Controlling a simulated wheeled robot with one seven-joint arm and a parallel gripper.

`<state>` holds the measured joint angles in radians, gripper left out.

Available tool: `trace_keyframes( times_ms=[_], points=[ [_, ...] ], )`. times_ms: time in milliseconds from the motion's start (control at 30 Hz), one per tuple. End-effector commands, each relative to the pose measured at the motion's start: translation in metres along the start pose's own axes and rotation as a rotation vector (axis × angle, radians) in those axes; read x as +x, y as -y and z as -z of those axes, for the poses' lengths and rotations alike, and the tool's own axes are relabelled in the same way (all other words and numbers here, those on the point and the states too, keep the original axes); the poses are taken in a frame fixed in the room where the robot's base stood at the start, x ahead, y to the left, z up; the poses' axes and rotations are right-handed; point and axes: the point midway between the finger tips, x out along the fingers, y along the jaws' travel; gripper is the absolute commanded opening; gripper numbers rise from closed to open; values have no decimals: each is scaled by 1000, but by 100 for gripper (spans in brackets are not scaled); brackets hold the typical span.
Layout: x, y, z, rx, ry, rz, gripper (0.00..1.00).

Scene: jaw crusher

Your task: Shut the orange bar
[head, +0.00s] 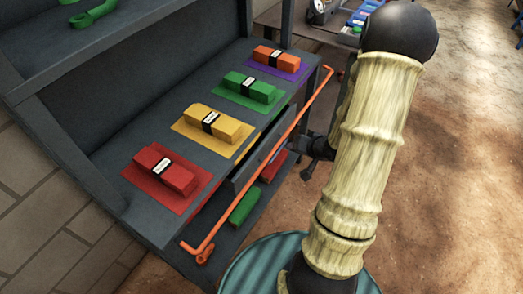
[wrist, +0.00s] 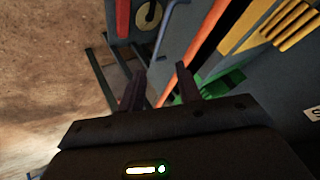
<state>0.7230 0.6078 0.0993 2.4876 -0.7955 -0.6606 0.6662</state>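The orange bar (head: 266,160) is a long thin rod with bent ends. It runs slantwise along the front of the grey shelf unit, past a drawer front (head: 262,150). In the wrist view the bar (wrist: 208,40) runs from the top down toward the space between my fingers, passing behind the right fingertip. My gripper (wrist: 160,72) is open, with its two dark fingers apart. In the head view it is a dark shape (head: 310,170) just right of the bar, partly hidden by my arm. I cannot tell whether it touches the bar.
Red (head: 165,172), yellow (head: 217,122), green (head: 251,87) and orange (head: 276,58) blocks lie on coloured mats on the shelf. More blocks, one of them green (head: 244,206), sit on the level below. Bare brown ground (head: 450,170) lies right of my arm.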

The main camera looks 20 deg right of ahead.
Motion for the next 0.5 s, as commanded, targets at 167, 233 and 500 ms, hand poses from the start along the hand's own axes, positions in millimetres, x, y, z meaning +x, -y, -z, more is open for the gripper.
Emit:
trace_keyframes(
  times_ms=[167,233,500],
  points=[
    [-13,18,4,-97,38,-81,34],
    [-18,24,5,-131,53,-111,34],
    [-41,51,4,-244,119,-205,34]
  ],
)
